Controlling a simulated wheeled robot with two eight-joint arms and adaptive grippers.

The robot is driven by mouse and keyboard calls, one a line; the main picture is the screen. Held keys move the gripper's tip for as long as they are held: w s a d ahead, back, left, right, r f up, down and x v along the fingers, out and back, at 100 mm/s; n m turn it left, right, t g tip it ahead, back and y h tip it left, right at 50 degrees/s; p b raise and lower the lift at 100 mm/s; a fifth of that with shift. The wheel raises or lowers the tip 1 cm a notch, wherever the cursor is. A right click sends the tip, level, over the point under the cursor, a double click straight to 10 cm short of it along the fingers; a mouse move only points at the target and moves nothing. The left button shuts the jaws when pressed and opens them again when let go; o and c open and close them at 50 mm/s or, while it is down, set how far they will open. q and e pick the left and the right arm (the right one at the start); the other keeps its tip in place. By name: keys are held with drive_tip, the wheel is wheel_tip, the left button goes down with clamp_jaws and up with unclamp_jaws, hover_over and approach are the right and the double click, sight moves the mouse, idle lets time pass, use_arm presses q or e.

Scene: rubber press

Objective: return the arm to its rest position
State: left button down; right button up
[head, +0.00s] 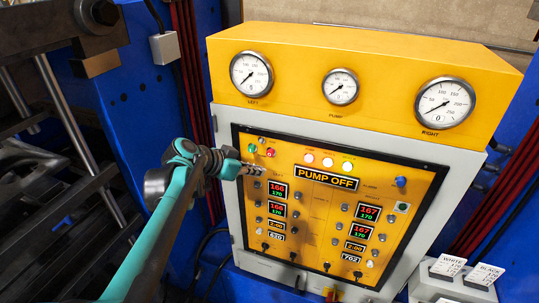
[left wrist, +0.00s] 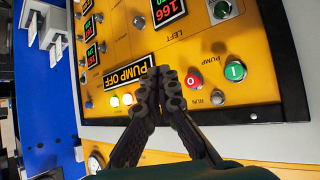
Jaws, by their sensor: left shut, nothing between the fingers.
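My left arm reaches in from the left in the head view. Its gripper (head: 255,169) is in front of the upper left of the yellow control panel (head: 321,205), just below the red button (head: 270,152) and green button (head: 252,148). In the left wrist view the gripper's dark fingers (left wrist: 159,84) are together with nothing between them, near the red button (left wrist: 193,79) and the PUMP OFF sign. I cannot tell whether the fingertips touch the panel. My right gripper is not in view.
Three gauges, including the middle one (head: 341,87), sit on the yellow hood above the panel. The PUMP OFF sign (head: 326,178) is lit. A blue press frame with dark bars and red cables stands at left. Label cards (head: 483,275) stand at lower right.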

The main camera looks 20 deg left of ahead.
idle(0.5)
use_arm(q)
drive_tip(key=s+d+f+n+y+b, duration=0.2)
drive_tip(key=s+f+b, duration=0.5)
drive_tip(key=f+b, duration=0.3)
drive_tip(key=s+d+f+n+g+y+b, duration=0.1)
drive_tip(key=s+f+b, duration=0.6)
drive_tip(key=f, duration=1.1)
drive_tip(key=s+d+f+n+g+y+b, duration=0.1)
drive_tip(key=s+d+f+b, duration=0.4)
drive_tip(key=f+b, duration=0.7)
wheel_tip(320, 180, down, 2)
drive_tip(key=shift+s+d+f+n+y+b, duration=0.15)
drive_tip(key=shift+s+n+y+b, duration=0.25)
drive_tip(key=shift+s+n+y, duration=0.55)
drive_tip(key=shift+s, duration=0.1)
